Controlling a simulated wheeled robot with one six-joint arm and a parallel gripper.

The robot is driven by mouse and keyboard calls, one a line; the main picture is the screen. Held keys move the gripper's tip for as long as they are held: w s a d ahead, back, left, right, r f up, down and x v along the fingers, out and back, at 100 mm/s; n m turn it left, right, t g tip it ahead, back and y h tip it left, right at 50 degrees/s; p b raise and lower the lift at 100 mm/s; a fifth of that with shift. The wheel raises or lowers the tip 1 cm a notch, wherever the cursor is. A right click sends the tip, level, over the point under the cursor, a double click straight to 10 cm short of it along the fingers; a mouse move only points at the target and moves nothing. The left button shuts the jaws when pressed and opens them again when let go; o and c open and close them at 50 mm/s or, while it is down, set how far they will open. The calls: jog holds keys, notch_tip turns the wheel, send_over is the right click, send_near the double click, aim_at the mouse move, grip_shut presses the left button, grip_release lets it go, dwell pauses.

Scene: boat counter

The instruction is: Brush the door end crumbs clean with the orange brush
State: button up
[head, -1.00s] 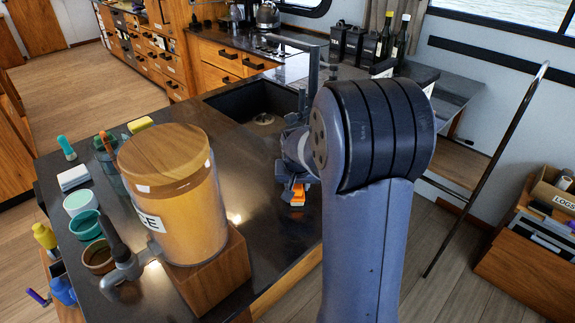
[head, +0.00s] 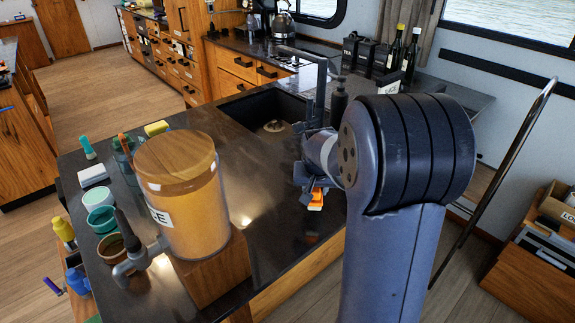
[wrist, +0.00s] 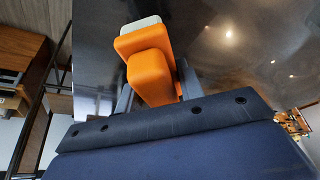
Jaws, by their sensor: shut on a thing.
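The orange brush (wrist: 152,75) is between the fingers of my gripper (wrist: 155,95) in the wrist view, with a pale edge (wrist: 140,24) at its far side. My gripper (head: 312,192) is shut on it in the head view too, where the orange part (head: 316,201) shows below the fingers, over the dark counter (head: 265,190). I cannot tell whether the brush touches the counter. No crumbs can be made out in either view.
A large lidded jar (head: 187,215) stands on a wooden block (head: 215,270) left of my gripper. Small bowls (head: 101,219), a white block (head: 92,173) and a yellow sponge (head: 156,128) lie along the left edge. A sink (head: 268,118) with a tall tap is behind. The counter between is clear.

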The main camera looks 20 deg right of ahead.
jog(key=shift+r+p, duration=1.1)
jog(key=shift+r, duration=0.75)
